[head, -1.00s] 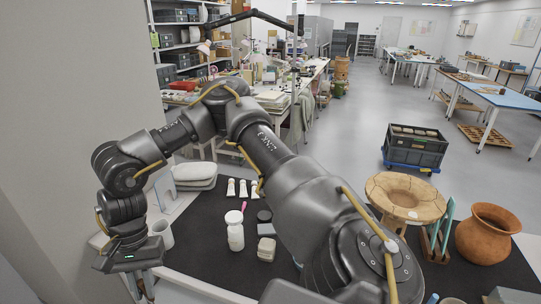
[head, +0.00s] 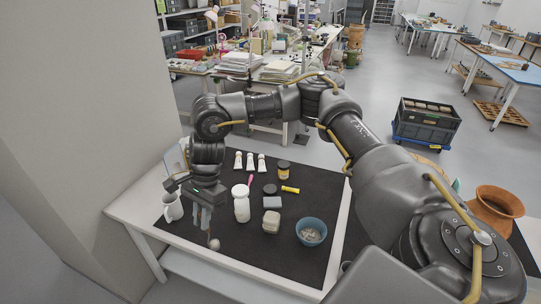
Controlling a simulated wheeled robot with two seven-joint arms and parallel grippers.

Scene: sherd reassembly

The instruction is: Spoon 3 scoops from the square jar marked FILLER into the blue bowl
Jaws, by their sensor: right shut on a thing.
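My right gripper (head: 205,228) points down over the left front part of the dark mat. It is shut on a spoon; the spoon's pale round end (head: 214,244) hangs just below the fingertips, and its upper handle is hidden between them. The blue bowl (head: 322,235) stands at the front right of the mat with grey pieces or powder in it. A squarish beige block-like container (head: 271,222) sits between the gripper and the bowl; I cannot read any FILLER marking. A white jar with a round lid (head: 241,208) stands just right of the gripper. My left gripper is out of view.
A white mug (head: 173,208) stands left of the gripper. Behind are several white tubes (head: 250,161), a dark jar with a yellowish label (head: 284,168), a yellow cylinder (head: 290,189) and a grey block (head: 270,190). A terracotta pot (head: 497,209) is at the right. The mat's front middle is clear.

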